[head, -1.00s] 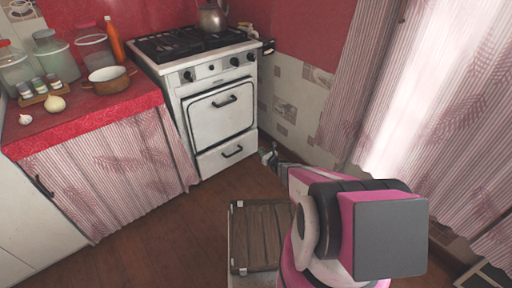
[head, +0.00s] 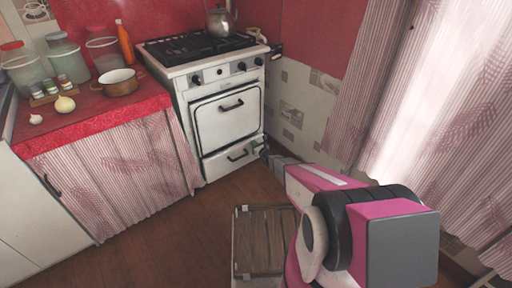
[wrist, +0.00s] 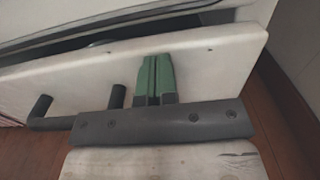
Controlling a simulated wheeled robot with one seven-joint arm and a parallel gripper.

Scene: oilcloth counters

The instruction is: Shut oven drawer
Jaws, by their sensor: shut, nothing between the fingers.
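The oven drawer (head: 218,164) is the white bottom front of the stove, with a black bar handle (head: 238,156). In the wrist view the drawer front (wrist: 215,65) fills the middle, with a dark gap above its top edge, so it stands partly open. The handle (wrist: 75,115) is at the left there. My gripper (wrist: 155,60) has its green fingers shut together, empty, pointing at the drawer front right of the handle. They are at or very near its face; contact is not clear. In the head view my gripper (head: 262,151) is at the drawer's right end.
The white stove (head: 222,112) has its oven door shut above the drawer. A curtained counter (head: 110,180) stands to the left. The tiled wall (head: 300,115) is close on the right. A brown slatted panel (head: 262,240) is at the bottom. Wooden floor lies clear before the stove.

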